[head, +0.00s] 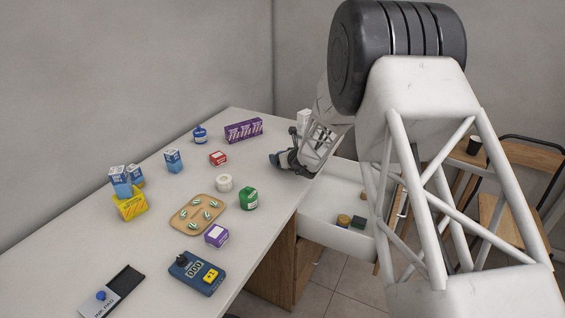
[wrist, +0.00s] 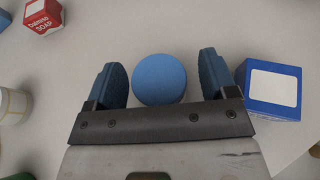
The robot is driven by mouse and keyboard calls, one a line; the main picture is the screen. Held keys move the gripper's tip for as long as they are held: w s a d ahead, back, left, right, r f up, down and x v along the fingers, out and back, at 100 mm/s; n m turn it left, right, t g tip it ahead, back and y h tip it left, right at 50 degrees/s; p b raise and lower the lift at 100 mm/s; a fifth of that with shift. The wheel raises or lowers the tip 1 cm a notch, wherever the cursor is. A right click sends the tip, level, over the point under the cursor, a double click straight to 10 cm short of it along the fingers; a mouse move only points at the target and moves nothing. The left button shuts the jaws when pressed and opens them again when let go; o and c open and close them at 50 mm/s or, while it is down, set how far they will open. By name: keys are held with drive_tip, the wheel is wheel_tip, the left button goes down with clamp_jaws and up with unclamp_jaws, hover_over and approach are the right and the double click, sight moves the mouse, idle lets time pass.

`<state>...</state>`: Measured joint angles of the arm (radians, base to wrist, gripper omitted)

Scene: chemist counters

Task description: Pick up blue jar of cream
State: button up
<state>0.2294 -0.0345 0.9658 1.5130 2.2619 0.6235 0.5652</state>
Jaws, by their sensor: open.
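The blue jar of cream (wrist: 159,79) shows from above in the wrist view as a round blue lid. My gripper (wrist: 161,72) is open, with one blue finger on each side of the jar. In the head view my gripper (head: 279,160) is low over the counter's right edge. I cannot make out the jar there; the gripper seems to hide it.
A blue-and-white box (wrist: 273,91) stands just right of the right finger. A red soap box (wrist: 43,16) is at upper left. On the counter (head: 160,235) are also a white roll (head: 224,183), a green jar (head: 249,198) and a tray (head: 178,222).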

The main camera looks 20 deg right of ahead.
drive_tip(key=shift+w, duration=0.1)
idle(0.5)
drive_tip(key=c, duration=1)
